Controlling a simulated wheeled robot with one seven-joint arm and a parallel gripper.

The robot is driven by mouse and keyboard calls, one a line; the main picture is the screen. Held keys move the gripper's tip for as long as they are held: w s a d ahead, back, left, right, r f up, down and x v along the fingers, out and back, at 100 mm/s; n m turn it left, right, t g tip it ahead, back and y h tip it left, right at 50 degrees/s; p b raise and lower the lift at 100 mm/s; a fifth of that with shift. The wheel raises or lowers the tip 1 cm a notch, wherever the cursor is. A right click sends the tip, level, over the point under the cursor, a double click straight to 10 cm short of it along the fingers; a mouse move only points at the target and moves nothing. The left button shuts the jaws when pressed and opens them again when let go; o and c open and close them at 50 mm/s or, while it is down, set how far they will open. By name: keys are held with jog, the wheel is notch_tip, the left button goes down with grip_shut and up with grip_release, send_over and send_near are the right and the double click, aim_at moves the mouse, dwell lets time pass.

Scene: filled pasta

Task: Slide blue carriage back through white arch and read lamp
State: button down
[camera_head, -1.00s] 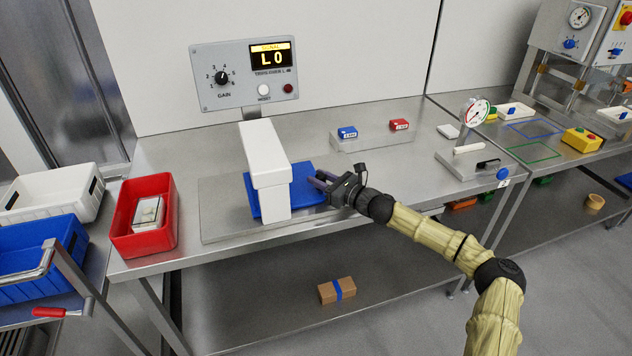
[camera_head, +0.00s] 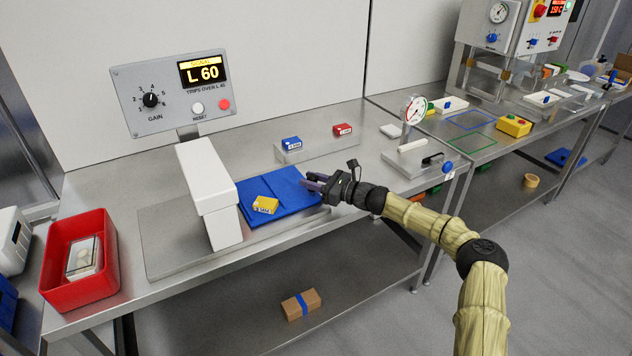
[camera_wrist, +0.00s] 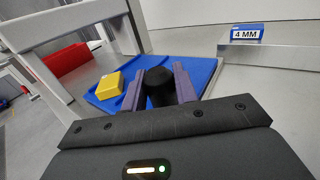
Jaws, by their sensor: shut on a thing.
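The blue carriage (camera_head: 282,192) lies on the grey base plate, mostly out to the right of the white arch (camera_head: 207,185). A small yellow block (camera_head: 264,205) with a label sits on the carriage, beside the arch; it also shows in the wrist view (camera_wrist: 109,86). My gripper (camera_head: 312,183) is at the carriage's right end, its purple fingers closed around a dark upright knob (camera_wrist: 160,88). The display box (camera_head: 177,92) reads "L 60" on its screen (camera_head: 204,72). Its small red lamp (camera_head: 224,104) looks bright.
A red bin (camera_head: 81,262) holding a clear-topped case stands left of the arch. A low metal rail with a blue block (camera_head: 291,143) and a red block (camera_head: 342,129) lies behind the carriage. A dial gauge stand (camera_head: 415,112) is at the right.

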jog(key=shift+w+d, duration=0.2)
jog(key=shift+d, duration=0.05)
jog(key=c, duration=1.4)
grip_release()
jog(key=b+v, duration=0.1)
jog(key=v, duration=1.6)
jog(key=shift+d, duration=0.2)
jog(key=shift+s, duration=0.1)
